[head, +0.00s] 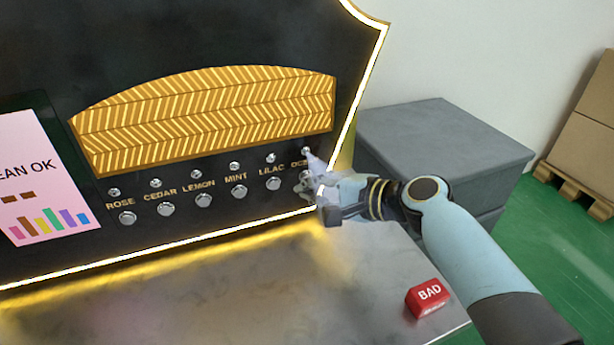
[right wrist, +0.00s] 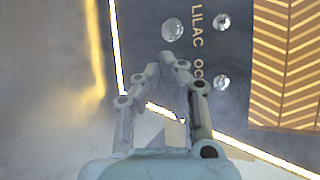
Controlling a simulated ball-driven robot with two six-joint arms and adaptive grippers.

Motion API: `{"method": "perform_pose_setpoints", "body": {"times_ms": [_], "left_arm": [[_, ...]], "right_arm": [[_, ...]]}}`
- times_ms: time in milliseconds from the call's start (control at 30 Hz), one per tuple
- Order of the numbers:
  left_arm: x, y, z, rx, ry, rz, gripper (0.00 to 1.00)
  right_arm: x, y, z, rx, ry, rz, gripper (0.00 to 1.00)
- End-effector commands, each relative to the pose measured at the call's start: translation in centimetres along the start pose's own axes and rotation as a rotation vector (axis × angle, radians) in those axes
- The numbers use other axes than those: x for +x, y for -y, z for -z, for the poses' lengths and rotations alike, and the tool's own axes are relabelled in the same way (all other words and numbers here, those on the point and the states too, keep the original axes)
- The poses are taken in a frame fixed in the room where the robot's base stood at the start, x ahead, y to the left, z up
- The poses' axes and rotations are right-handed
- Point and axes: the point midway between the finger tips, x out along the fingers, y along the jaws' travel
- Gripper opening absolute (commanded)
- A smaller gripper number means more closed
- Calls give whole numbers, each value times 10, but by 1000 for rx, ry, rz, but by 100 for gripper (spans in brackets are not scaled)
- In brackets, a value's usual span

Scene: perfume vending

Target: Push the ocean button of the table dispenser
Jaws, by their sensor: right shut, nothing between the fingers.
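The table dispenser is a black panel (head: 60,250) with a row of round silver buttons and a small knob above each label. The label reading "OCE" (head: 299,163) is at the right end, partly covered by my gripper. The ocean button below it is mostly hidden behind the fingers in the head view and hidden in the right wrist view. My right gripper (head: 309,172) is shut and empty, its tips at the ocean button. I cannot tell if they touch it. The gripper also shows in the right wrist view (right wrist: 174,62). My left gripper is not in view.
The lilac button (head: 273,184) is just left of my fingers, with other buttons further left. A pink screen (head: 40,180) ends in "EAN OK". A red "BAD" block (head: 428,298) lies on the metal table (head: 200,310). A grey box (head: 440,140) stands behind my arm.

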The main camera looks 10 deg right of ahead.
Motion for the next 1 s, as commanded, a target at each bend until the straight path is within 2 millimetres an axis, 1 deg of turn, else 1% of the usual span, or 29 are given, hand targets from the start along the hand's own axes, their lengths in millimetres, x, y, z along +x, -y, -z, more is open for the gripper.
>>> {"method": "perform_pose_setpoints", "body": {"times_ms": [133,400,567,1000], "left_arm": [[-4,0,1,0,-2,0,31],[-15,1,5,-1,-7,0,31],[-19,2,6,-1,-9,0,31],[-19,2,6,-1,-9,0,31]], "right_arm": [[-6,-2,-3,0,0,-1,0],[-28,-14,-15,0,0,-1,0],[-38,-19,-20,1,0,-1,0],[-40,-21,-21,0,0,0,0]]}}
